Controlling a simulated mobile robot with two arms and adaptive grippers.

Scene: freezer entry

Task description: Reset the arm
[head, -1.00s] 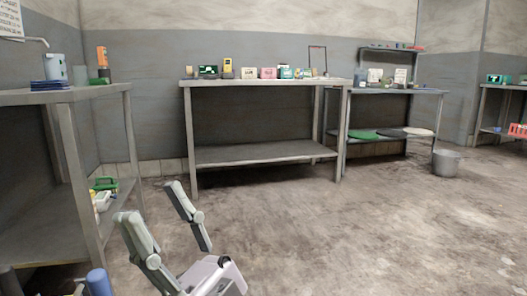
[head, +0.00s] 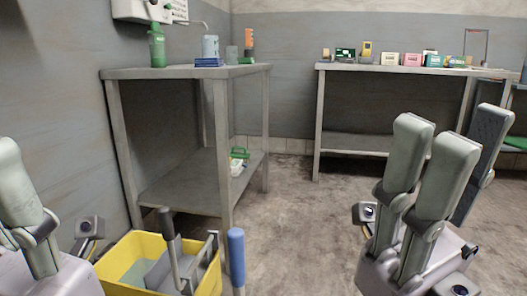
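My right gripper (head: 462,140) is at the right of the head view, with its grey-green fingers pointing up. Two fingers stand on its left side and a darker one on its right, spread apart. Nothing shows between them, so it is open and empty. It is in front of the floor and the far table, touching nothing that I can see. My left gripper (head: 18,185) is at the left edge and partly cut off. One raised finger shows clearly, and its other fingers are out of frame, so its opening cannot be judged.
A yellow bin (head: 209,274) with handled items stands low between my grippers. Behind it is a metal table (head: 140,73) with a green bottle (head: 157,48) and blue stack (head: 209,62). Another table (head: 345,67) stands at the back right. Open floor (head: 290,220) lies between.

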